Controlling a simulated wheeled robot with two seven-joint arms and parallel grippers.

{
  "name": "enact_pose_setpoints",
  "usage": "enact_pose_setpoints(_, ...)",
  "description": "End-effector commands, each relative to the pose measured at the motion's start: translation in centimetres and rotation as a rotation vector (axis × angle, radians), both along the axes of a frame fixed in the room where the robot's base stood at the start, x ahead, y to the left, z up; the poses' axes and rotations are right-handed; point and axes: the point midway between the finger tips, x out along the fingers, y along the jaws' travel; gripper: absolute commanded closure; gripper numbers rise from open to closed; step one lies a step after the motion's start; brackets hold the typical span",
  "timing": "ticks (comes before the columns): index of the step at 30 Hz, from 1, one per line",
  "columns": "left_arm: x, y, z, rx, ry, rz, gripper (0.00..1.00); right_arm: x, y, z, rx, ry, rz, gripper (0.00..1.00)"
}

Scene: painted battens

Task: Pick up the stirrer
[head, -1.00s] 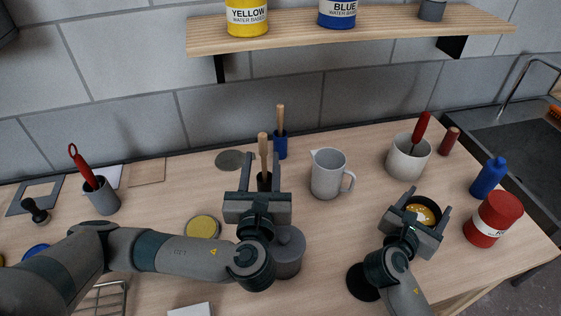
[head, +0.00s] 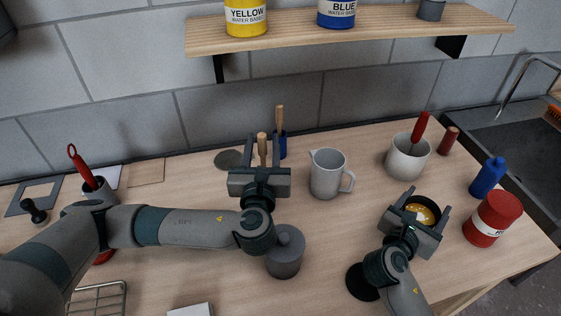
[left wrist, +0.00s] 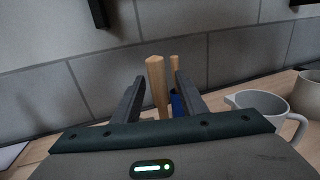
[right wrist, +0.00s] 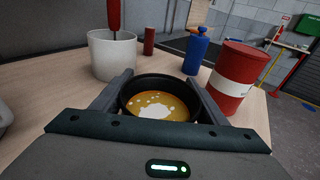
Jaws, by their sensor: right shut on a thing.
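A wooden stick (head: 263,147), which may be the stirrer, stands upright between the fingers of my left gripper (head: 262,138). The left gripper is open, with a gap on both sides of the stick in the left wrist view (left wrist: 157,85). The stick's lower end and its holder are hidden by the gripper. A second wooden handle (head: 280,118) stands in a blue holder (head: 282,147) just behind. My right gripper (head: 420,198) is shut on a dark pot (right wrist: 130,101) with orange-and-white contents, at the right of the bench.
A grey jug (head: 327,175) stands right of the left gripper, and a lidded grey canister (head: 285,255) in front. A white pot (head: 405,160) holds a red-handled tool. A red can (head: 492,220) and blue bottle (head: 488,178) stand right. A shelf (head: 290,35) hangs above.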

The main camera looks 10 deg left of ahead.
Motion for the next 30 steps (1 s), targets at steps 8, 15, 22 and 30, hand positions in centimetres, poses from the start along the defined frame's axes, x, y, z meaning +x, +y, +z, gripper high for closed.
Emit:
enact_pose_setpoints(8, 2.3, 0.4, 0.0, 0.000, 0.001, 0.000, 0.62, 0.0, 0.0, 0.0, 0.000, 0.000, 0.000, 0.66)
enact_pose_setpoints(15, 2.3, 0.4, 0.0, -0.001, 0.001, -0.001, 0.62, 0.0, 0.0, 0.0, 0.000, 0.000, 0.000, 0.66)
enact_pose_setpoints(22, 2.2, 0.4, 0.0, -0.001, 0.001, 0.000, 0.66, 0.0, 0.0, 0.0, 0.000, 0.000, 0.000, 0.66)
enact_pose_setpoints(30, 2.2, 0.4, 0.0, -0.001, 0.001, -0.001, 1.00, 0.0, 0.0, 0.0, 0.000, 0.000, 0.000, 0.66)
